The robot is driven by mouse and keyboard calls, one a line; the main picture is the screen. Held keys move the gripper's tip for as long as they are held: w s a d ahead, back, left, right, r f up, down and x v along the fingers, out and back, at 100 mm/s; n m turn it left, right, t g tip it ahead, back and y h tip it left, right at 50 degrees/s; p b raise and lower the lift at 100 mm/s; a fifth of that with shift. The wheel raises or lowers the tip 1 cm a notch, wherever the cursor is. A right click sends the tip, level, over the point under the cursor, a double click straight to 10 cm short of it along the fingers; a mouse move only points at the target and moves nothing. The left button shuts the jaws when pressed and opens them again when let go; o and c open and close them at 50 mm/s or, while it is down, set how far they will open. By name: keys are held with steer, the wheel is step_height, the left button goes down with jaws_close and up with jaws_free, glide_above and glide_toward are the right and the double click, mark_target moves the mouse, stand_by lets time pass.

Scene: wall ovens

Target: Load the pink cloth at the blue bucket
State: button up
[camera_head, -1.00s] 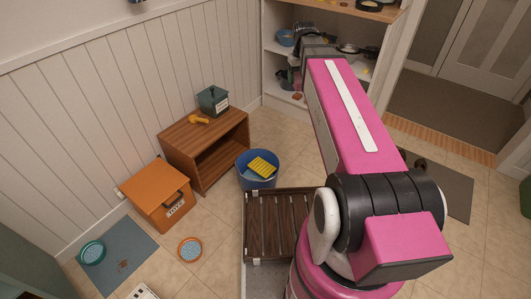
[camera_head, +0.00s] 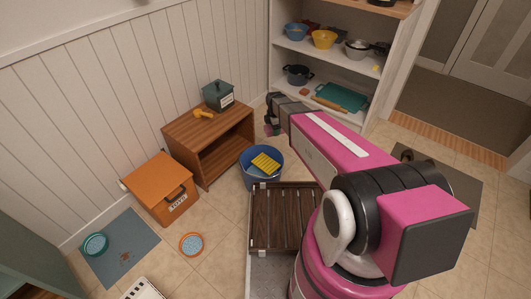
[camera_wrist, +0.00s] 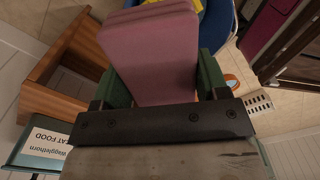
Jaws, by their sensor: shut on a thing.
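The blue bucket (camera_head: 248,178) stands on the tiled floor right of the wooden cabinet, with a yellow ribbed thing (camera_head: 265,163) inside. The bucket also shows at the top of the wrist view (camera_wrist: 222,30), beyond the cloth. The pink cloth (camera_wrist: 155,50) looks like a folded block in the wrist view. My gripper (camera_wrist: 162,78) is shut on it, with a green finger on each side. In the head view my gripper (camera_head: 270,119) is above and behind the bucket, and only a little pink shows there.
The wooden cabinet (camera_head: 205,135) holds a dark green canister (camera_head: 218,97) on top, close left of my gripper. A slatted dark wood piece (camera_head: 280,215) stands in front of the bucket. White shelves (camera_head: 330,70) with bowls and pots stand behind. An orange toy box (camera_head: 155,185) is at left.

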mark_target(266, 163)
steer(key=s+a+f+n, duration=0.1)
steer(key=f+n, duration=0.1)
steer(key=f, duration=0.3)
steer(key=a+f+n, duration=0.2)
steer(key=f, duration=0.3)
steer(key=s+a+f+n, duration=0.1)
steer(key=f+n, duration=0.2)
steer(key=f, duration=0.2)
steer(key=shift+s+a+f, duration=0.2)
steer(key=shift+s+f, duration=0.05)
steer(key=shift+s, duration=0.05)
steer(key=shift+f, duration=2.95)
steer(key=shift+f, duration=0.6)
steer(key=shift+r, duration=0.15)
steer(key=shift+r, duration=3.35)
steer(key=shift+r, duration=0.1)
